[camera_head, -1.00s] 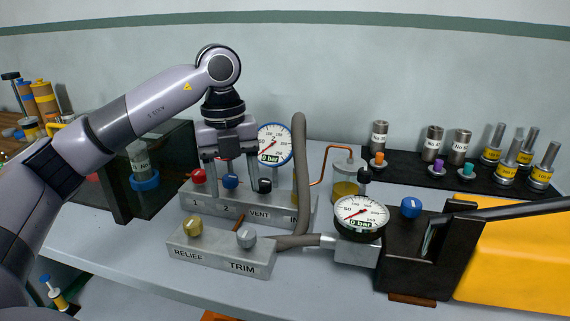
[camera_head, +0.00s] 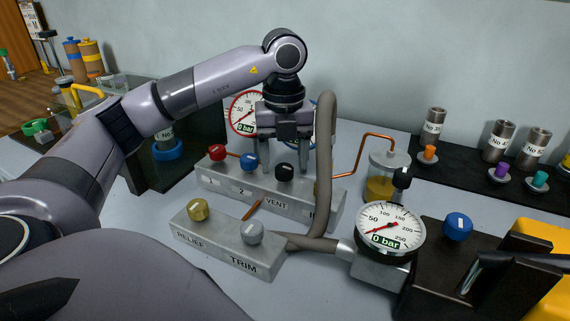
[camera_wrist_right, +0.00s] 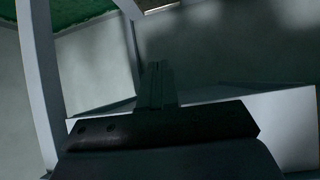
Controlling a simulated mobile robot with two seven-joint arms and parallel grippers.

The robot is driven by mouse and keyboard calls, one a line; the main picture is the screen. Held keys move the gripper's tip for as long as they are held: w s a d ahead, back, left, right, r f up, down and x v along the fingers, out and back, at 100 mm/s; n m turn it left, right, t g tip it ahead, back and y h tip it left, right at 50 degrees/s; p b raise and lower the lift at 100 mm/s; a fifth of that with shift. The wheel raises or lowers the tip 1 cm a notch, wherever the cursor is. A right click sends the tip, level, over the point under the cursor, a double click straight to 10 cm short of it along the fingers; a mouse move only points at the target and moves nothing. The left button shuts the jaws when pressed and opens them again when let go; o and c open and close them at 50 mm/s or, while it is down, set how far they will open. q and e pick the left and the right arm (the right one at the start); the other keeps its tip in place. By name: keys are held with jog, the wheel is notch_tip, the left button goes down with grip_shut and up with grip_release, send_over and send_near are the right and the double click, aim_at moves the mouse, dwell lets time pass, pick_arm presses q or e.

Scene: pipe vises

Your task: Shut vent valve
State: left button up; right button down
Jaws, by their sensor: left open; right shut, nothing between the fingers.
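The vent valve is a black knob (camera_head: 285,172) above the VENT label on the grey manifold block (camera_head: 232,187). My left gripper (camera_head: 286,166) is open and points straight down over it. Its two fingers show on either side of the black knob, apart from it in the picture. Whether the fingers are level with the knob or just behind it I cannot tell. My right gripper (camera_wrist_right: 156,72) is shut and empty in the right wrist view, away from the valves.
A red knob (camera_head: 217,152) and a blue knob (camera_head: 249,161) sit left of the vent knob. A grey hose (camera_head: 325,150) rises close on its right. In front is a block with RELIEF (camera_head: 199,209) and TRIM (camera_head: 252,233) knobs. A gauge (camera_head: 390,229) stands at right.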

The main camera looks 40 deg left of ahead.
pick_arm(q)
jog(key=shift+f, duration=0.7)
jog(key=c, duration=1)
jog(key=shift+c, duration=0.2)
